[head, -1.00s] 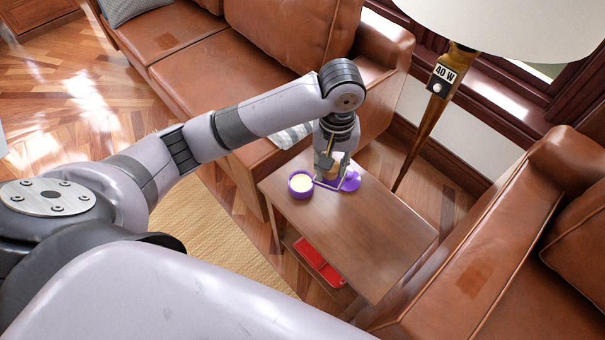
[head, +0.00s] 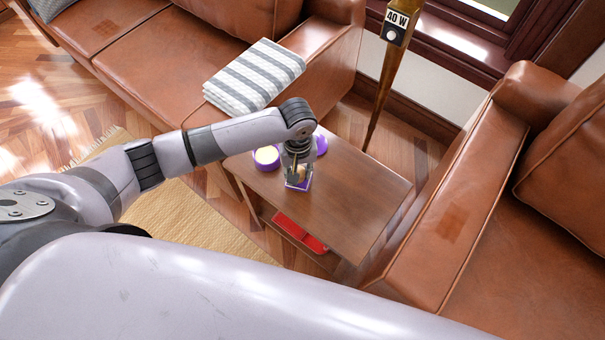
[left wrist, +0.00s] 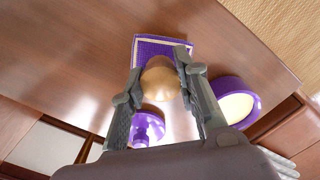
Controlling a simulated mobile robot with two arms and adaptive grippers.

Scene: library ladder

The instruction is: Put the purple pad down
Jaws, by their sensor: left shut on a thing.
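The purple pad (head: 302,187) is a flat square with a pale line inside its edge and a round tan knob (left wrist: 160,80). My left gripper (head: 297,174) points down over the side table (head: 345,205), its fingers shut on the knob. The pad (left wrist: 165,45) is level, at or just above the tabletop; I cannot tell if it touches. A round purple tin with cream contents (head: 267,157) stands to its left in the head view. A purple lid with a knob (head: 320,144) lies behind the gripper. My right gripper is not in view.
The tabletop's right part is clear. A red object (head: 300,234) lies on the lower shelf. Brown leather sofas (head: 470,200) flank the table; a striped cloth (head: 255,75) lies on the far one. A lamp post (head: 385,75) stands behind.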

